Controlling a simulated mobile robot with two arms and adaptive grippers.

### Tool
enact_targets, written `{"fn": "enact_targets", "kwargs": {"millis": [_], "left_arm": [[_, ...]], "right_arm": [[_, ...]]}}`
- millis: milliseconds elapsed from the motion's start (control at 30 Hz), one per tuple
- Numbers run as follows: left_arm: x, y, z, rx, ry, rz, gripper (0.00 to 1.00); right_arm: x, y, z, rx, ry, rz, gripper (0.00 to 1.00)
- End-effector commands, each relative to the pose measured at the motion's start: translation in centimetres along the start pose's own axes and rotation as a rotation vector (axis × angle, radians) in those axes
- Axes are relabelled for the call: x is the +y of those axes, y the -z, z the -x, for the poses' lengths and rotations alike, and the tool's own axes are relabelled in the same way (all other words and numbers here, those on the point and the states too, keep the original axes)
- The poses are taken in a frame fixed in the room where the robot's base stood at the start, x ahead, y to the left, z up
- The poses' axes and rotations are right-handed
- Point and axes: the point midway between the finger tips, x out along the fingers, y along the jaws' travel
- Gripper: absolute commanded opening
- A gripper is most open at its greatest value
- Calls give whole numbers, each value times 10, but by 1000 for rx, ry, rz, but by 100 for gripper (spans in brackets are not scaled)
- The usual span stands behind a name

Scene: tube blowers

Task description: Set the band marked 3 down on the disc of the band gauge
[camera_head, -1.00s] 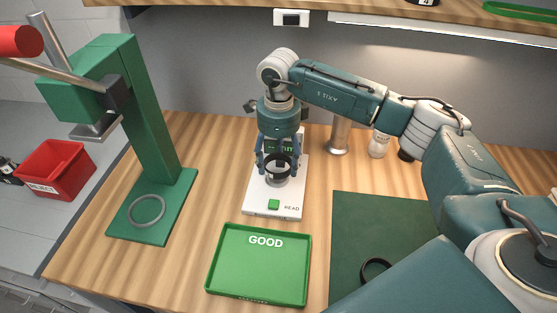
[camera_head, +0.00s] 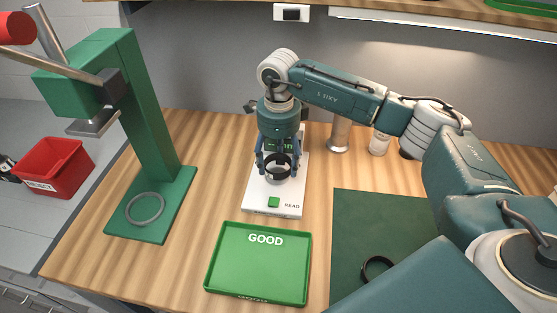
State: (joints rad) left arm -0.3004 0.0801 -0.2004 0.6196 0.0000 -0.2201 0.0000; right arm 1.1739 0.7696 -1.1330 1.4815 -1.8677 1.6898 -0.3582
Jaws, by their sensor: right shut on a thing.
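My right gripper (camera_head: 278,165) points down over the band gauge (camera_head: 288,205), a white plate with a green button and the word READ. It is shut on a black band (camera_head: 277,171), held at or just above the gauge's disc. I cannot tell whether the band touches the disc, and its number is not readable. The gauge's display is mostly hidden behind the gripper. My left gripper is not in view.
A green tray marked GOOD (camera_head: 258,265) lies in front of the gauge. A dark green mat (camera_head: 385,225) with another black band (camera_head: 377,268) is at the right. A green press (camera_head: 150,150) and a red REJECT bin (camera_head: 55,167) are at the left.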

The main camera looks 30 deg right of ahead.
Motion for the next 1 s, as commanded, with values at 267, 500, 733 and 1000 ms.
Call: {"fn": "enact_targets", "kwargs": {"millis": [267, 500, 733, 1000], "left_arm": [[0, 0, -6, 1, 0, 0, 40], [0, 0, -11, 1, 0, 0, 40], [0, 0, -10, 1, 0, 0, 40], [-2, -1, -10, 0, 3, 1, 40]], "right_arm": [[0, 0, -8, 0, 0, 0, 40], [0, 0, -14, 0, 0, 0, 40], [0, 0, -13, 0, 0, 0, 86], [0, 0, -8, -1, 1, 0, 86]]}}
